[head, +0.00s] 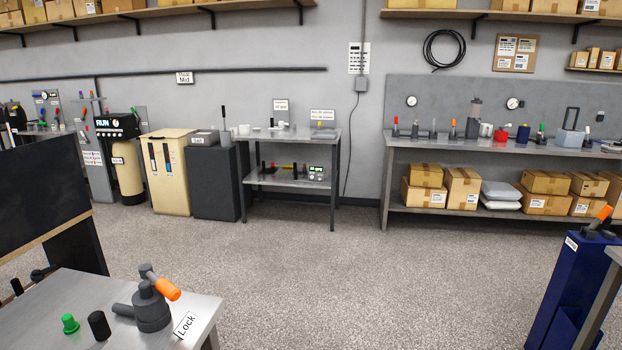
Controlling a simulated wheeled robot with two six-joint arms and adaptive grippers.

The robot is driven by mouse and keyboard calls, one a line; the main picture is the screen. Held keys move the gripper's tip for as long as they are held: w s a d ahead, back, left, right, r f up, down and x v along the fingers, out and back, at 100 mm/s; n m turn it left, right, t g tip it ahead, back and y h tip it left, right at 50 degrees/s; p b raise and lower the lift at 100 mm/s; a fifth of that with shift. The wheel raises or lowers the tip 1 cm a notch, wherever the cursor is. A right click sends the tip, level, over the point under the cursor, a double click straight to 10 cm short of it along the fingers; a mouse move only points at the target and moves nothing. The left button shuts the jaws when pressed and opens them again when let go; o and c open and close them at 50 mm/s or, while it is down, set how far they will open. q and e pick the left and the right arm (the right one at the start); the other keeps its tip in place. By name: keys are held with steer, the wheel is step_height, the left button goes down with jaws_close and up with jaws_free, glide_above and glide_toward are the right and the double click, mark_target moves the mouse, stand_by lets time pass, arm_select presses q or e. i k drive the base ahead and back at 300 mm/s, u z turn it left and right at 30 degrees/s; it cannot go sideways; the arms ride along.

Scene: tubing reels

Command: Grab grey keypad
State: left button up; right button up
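I cannot pick out a grey keypad for certain. A small grey box (203,138) lies on top of the dark cabinet (214,184) at the back left; it is too small to tell whether it has keys. A small grey box (361,84) is fixed to the back wall below a white sign with dark marks, and a cable hangs from it. Neither of my grippers is in view.
A metal table (240,299) with a clamp-like dark fixture with an orange handle (152,303) and a "Lock" label is at near left. A blue stand (569,278) is at near right. A long workbench (480,147) with tools and boxes lines the back. The speckled floor between is clear.

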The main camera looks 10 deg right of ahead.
mark_target(317, 171)
steer(key=z, duration=0.6)
steer(key=i, duration=5.65)
steer(key=u, duration=1.15)
steer(key=i, duration=2.05)
steer(key=z, duration=1.35)
